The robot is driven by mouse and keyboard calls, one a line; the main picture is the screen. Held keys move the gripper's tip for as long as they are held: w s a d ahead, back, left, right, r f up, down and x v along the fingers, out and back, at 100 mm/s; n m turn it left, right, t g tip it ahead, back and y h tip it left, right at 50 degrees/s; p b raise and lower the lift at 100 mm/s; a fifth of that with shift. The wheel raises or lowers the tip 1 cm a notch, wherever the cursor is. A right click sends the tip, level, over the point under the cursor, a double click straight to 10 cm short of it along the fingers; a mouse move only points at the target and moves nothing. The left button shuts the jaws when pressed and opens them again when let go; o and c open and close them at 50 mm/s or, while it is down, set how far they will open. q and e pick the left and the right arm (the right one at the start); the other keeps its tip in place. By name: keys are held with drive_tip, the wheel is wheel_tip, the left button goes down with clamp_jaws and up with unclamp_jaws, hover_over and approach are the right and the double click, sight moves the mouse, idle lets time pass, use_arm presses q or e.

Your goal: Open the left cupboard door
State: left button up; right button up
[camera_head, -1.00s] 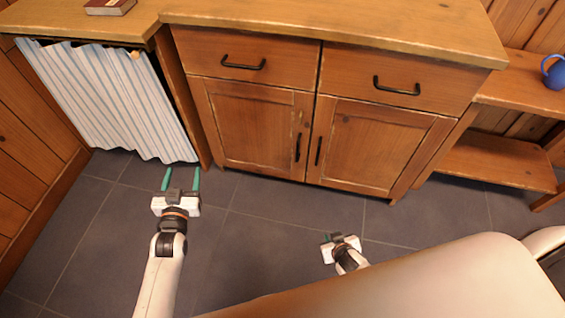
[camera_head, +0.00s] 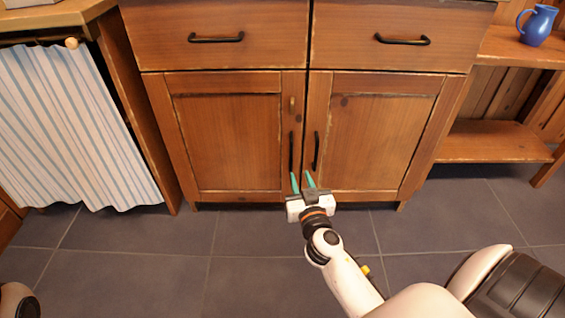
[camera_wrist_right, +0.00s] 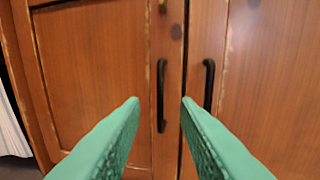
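The left cupboard door (camera_head: 228,142) is a wooden panel, shut, with a black upright bar handle (camera_head: 291,152) near its right edge. That handle also shows in the right wrist view (camera_wrist_right: 161,95), between my fingertips and nearer the left one. The right cupboard door (camera_head: 372,140) is shut too, with its own black handle (camera_head: 316,150); in the right wrist view this handle (camera_wrist_right: 209,85) is just right of the right fingertip. My right gripper (camera_head: 303,178) is open and empty, with green fingers pointing at the doors, in front of the handles' lower ends. My left gripper is out of view.
Two drawers with black handles sit above the doors; the left one (camera_head: 222,55) is shut. A striped curtain (camera_head: 70,130) hangs at left. A low shelf (camera_head: 490,142) and a blue jug (camera_head: 537,25) are at right. The tiled floor (camera_head: 255,235) in front is clear.

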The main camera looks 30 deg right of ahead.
sight(292, 152)
drive_tip(key=b+x, duration=0.1)
drive_tip(key=x, duration=1.1)
drive_tip(key=shift+b, duration=0.3)
clamp_jaws()
